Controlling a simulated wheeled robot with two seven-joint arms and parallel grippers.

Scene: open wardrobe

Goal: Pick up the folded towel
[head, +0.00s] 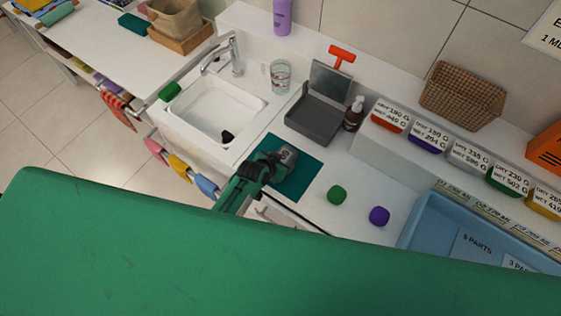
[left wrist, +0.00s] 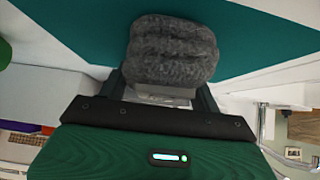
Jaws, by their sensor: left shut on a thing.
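The folded towel is a small grey, fuzzy bundle (head: 288,154) over the teal mat (head: 297,182) on the white counter. It also shows large in the left wrist view (left wrist: 172,52), at the tips of the gripper, with the teal mat (left wrist: 85,25) behind it. My left gripper (head: 277,158) is shut on the towel's near edge. I cannot tell whether the towel touches the mat or is slightly raised. My right gripper is not in view.
A sink (head: 212,108) lies left of the mat. A grey scale-like device (head: 314,122) and a brown bottle (head: 354,114) stand behind it. A green ball (head: 337,195) and a purple ball (head: 379,216) lie to the right, near a blue bin (head: 425,215).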

